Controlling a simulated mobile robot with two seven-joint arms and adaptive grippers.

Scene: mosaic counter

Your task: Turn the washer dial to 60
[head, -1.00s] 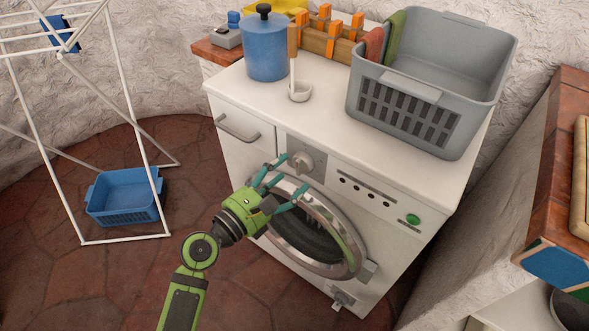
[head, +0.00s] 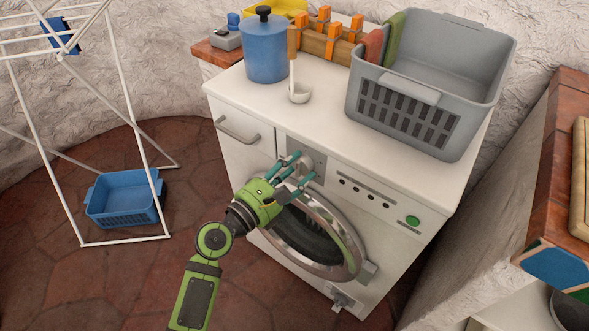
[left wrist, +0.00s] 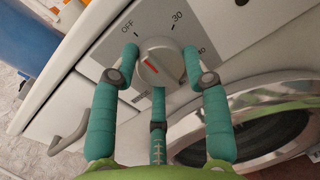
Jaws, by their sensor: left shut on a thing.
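The washer (head: 330,172) is white, with a round chrome-rimmed door (head: 312,240) below its control panel. In the left wrist view its dial (left wrist: 152,72) is a pale round knob with a red line on its face. OFF and 30 are printed around it, and another mark at the right is partly covered by a finger. My left gripper (left wrist: 160,62) is shut on the dial, with teal fingers on both sides and a third finger below. In the head view the left gripper (head: 300,168) hides most of the dial. My right gripper is not in view.
On the washer top stand a blue pot (head: 266,48), a ladle (head: 298,92) and a grey basket (head: 425,85). A drawer handle (head: 236,131) sticks out left of the dial. A drying rack (head: 122,110) and blue basket (head: 124,197) stand on the floor at left.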

